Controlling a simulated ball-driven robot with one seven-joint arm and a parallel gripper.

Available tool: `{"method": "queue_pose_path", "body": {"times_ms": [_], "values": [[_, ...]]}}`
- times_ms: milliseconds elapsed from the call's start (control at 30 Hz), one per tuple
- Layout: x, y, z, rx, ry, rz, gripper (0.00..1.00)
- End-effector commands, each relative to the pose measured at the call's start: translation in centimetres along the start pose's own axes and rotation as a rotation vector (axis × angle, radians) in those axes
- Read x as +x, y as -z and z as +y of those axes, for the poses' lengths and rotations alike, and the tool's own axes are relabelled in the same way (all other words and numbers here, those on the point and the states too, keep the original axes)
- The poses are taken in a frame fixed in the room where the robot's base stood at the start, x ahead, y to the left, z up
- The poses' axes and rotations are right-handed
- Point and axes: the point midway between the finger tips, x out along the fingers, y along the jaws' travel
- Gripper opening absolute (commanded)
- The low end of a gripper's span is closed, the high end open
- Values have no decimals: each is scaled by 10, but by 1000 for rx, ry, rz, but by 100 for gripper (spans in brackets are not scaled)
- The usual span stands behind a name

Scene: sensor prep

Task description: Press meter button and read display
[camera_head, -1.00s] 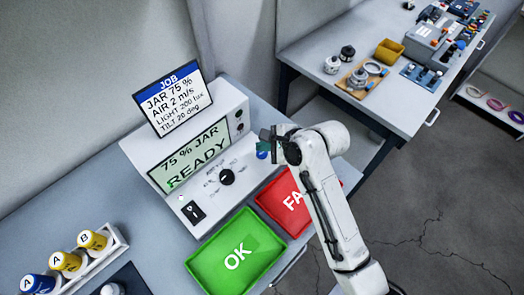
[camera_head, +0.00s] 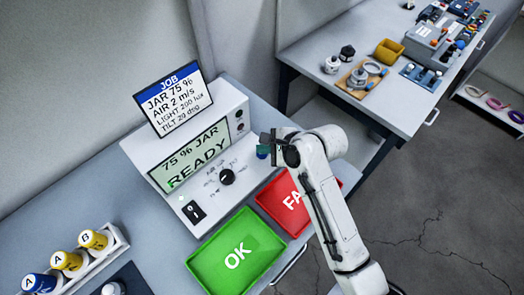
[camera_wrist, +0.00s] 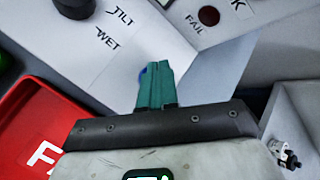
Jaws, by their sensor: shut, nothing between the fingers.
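The meter is a pale sloped console (camera_head: 240,165) on the bench in the head view. Its green display (camera_head: 190,156) reads "75 % JAR READY". A black knob (camera_head: 227,176) sits below the display. My gripper (camera_head: 264,145) is over the console's right end, its teal fingers shut and empty. In the wrist view the closed fingers (camera_wrist: 155,72) point at the panel. A sliver of a blue button (camera_wrist: 142,76) shows at their left edge; the fingers hide the rest. I cannot tell whether they touch it.
A job card (camera_head: 174,100) on the meter reads JAR 75 %, AIR 2 m/s, LIGHT 200 lux, TILT 20 deg. A green OK tray (camera_head: 215,263) and a red FAIL tray (camera_head: 273,205) lie in front. A rack (camera_head: 100,258) of jars stands left. A FAIL lamp (camera_wrist: 208,16) is above the fingers.

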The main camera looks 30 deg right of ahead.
Motion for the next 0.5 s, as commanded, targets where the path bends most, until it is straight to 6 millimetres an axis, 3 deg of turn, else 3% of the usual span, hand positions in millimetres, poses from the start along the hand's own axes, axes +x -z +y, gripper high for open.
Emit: {"method": "queue_pose_path", "body": {"times_ms": [500], "values": [[4, 3, 3, 1, -1, 0, 0]]}}
